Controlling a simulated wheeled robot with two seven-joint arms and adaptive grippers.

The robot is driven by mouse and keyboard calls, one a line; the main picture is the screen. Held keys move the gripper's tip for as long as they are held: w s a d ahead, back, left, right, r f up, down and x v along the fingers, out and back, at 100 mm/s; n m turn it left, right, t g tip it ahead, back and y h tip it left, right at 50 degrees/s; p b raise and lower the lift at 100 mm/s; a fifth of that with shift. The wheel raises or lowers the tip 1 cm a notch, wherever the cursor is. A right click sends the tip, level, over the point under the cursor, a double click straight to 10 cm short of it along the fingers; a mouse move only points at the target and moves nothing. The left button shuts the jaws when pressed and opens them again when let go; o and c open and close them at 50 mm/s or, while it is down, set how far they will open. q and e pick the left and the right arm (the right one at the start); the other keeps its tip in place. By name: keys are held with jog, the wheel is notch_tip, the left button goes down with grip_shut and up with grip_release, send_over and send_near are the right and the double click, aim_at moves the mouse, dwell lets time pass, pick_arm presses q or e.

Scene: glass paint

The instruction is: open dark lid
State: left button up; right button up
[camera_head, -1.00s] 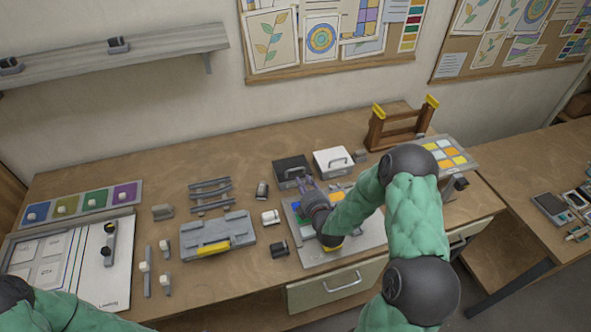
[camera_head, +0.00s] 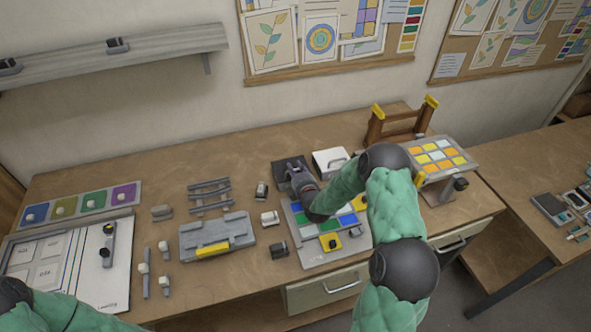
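The dark-lidded box (camera_head: 281,172) stands at the back middle of the workbench, left of the white-lidded box (camera_head: 329,161). My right gripper (camera_head: 292,170) is at the dark box, over the front of its lid, and covers the handle. Its fingers are small and partly hidden, so I cannot tell whether they are open or touch the handle. The dark lid appears to be down on its box. My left arm shows at the bottom left, and its gripper is out of view.
A tray of coloured glass tiles (camera_head: 311,258) lies below my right forearm. A wooden rack (camera_head: 398,132) and a tilted tile panel (camera_head: 440,158) stand to the right. A grey tool case (camera_head: 217,236) and small clamps lie left.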

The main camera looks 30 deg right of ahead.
grip_shut()
